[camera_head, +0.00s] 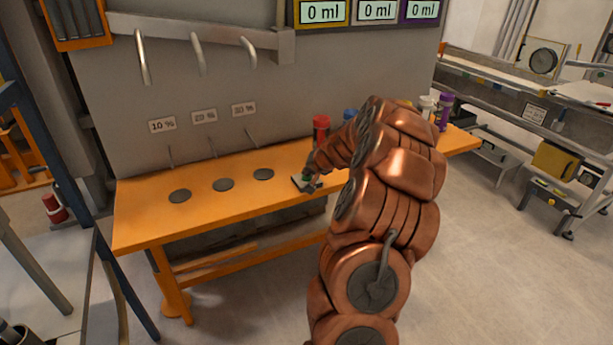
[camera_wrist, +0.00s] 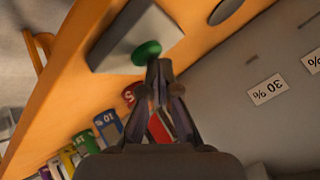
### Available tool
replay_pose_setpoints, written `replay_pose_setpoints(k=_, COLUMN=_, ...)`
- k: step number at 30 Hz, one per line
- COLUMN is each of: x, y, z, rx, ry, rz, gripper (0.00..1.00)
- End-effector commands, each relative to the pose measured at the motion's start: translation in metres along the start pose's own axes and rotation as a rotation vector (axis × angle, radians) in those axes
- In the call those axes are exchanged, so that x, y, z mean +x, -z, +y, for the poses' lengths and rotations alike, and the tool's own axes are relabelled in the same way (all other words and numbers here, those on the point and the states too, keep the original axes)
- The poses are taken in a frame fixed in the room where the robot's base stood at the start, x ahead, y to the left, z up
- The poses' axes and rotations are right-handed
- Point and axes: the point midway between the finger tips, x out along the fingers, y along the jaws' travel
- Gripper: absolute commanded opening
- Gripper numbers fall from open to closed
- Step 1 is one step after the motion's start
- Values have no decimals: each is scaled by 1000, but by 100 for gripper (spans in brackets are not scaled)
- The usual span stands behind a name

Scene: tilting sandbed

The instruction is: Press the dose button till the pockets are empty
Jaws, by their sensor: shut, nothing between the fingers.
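A round green button sits on a grey box (camera_wrist: 125,35) on the orange bench; in the wrist view the button (camera_wrist: 146,52) is just beyond my fingertips. My gripper (camera_wrist: 160,75) is shut and empty, its tips at the button's edge. I cannot tell whether they touch it. In the head view my gripper (camera_head: 309,178) is low over the box, which my arm partly hides. Three displays above, yellow-framed (camera_head: 323,12), white-framed (camera_head: 377,11) and purple-framed (camera_head: 422,9), each read 0 ml. No pockets can be made out.
Three dark discs lie on the orange bench (camera_head: 140,213), below three hooked spouts (camera_head: 198,52) and percent labels. A red-topped container (camera_head: 321,125), a blue one (camera_head: 350,115) and a purple one (camera_head: 445,110) stand along the back. The bench's left part is otherwise clear.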

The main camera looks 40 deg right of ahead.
Motion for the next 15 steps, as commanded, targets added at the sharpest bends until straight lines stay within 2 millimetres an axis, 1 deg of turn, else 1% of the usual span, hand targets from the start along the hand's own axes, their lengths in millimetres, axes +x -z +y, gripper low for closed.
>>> replay_pose_setpoints(k=7, x=-1, y=1, z=-1, rx=0, ry=0, rz=-1, gripper=0)
replay_pose_setpoints(k=15, x=-10, y=7, z=-7, rx=-1, ry=-1, rz=0, gripper=0)
